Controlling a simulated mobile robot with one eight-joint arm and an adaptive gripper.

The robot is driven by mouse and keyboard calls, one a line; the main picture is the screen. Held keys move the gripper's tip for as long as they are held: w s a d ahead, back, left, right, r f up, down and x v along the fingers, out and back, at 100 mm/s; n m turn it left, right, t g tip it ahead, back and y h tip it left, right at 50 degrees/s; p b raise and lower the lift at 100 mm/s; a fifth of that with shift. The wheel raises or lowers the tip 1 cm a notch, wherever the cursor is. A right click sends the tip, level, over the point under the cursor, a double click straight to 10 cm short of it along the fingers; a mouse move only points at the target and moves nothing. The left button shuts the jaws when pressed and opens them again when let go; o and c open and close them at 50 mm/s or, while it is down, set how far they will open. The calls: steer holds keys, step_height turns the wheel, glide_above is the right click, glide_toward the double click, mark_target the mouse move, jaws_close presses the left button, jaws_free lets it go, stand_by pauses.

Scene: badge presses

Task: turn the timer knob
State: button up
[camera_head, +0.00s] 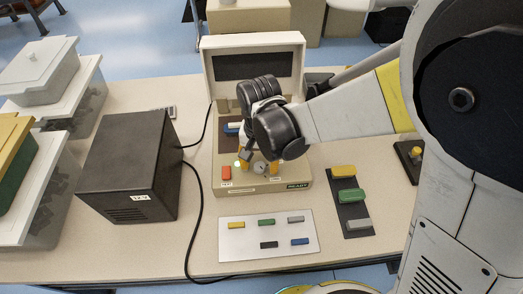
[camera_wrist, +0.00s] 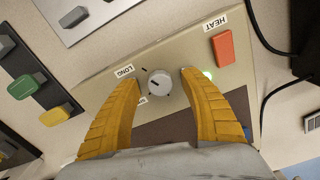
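The timer knob (camera_wrist: 159,84) is a small round light-grey dial with a dark pointer line, on the beige front panel of the press (camera_head: 235,187). In the wrist view a "LONG" label (camera_wrist: 125,71) is beside it, and another label is partly hidden by a finger. The knob also shows small in the head view (camera_head: 260,168). My gripper (camera_wrist: 158,75) is open, with its yellow ribbed fingers on either side of the knob and a visible gap on each side. Whether the fingertips reach the knob's depth is unclear.
A red button (camera_wrist: 223,48) marked "HEAT" and a lit green light (camera_wrist: 208,75) are close to one finger. The press's raised lid (camera_head: 253,42) stands behind my arm. A black box (camera_head: 130,165) with a cable is left; a panel of coloured blocks (camera_head: 235,250) lies in front.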

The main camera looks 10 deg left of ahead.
mark_target(260, 166)
step_height(260, 166, up, 12)
stand_by(0.6)
